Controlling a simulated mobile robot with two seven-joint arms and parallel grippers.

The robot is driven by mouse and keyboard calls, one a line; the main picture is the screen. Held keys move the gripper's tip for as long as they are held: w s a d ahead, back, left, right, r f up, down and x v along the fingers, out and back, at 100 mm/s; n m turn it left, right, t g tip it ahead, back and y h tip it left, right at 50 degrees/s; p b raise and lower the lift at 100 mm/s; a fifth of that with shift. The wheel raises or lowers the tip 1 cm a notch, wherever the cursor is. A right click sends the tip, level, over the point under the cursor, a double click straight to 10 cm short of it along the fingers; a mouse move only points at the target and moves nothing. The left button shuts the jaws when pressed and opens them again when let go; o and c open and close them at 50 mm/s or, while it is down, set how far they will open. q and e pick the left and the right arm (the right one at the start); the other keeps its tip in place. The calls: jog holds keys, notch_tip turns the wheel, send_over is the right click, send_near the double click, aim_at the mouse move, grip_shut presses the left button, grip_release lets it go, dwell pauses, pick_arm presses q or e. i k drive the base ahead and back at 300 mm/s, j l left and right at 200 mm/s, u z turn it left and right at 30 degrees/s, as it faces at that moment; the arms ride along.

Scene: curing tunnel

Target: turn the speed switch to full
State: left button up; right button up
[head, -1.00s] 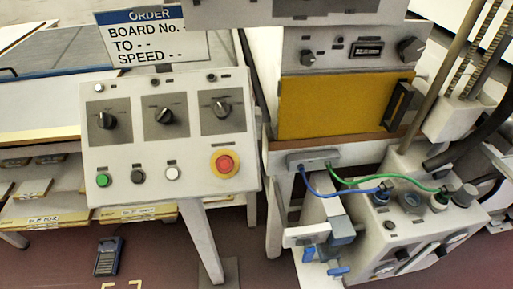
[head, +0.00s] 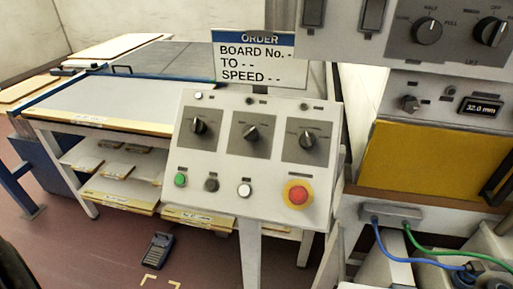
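A rotary knob (head: 428,30) with HALF and FULL printed by it sits on the grey upper panel at the top right; its caption is cut off or unreadable. Its pointer direction is too small to tell. A second knob (head: 490,31) beside it has OFF above and LIFT below. The sloped white console holds three more black rotary knobs, left (head: 199,126), middle (head: 252,132) and right (head: 307,139), with labels too small to read. I cannot tell for certain which knob is the speed switch. Neither of my grippers is in view.
The console (head: 333,200) also carries a red emergency button (head: 298,195) and a green button (head: 180,180). An order sign (head: 260,60) with blank entries stands behind it. A yellow panel (head: 425,165) and blue and green cables are at right.

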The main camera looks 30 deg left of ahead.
aim_at(198, 127)
jog(key=u, duration=1.4)
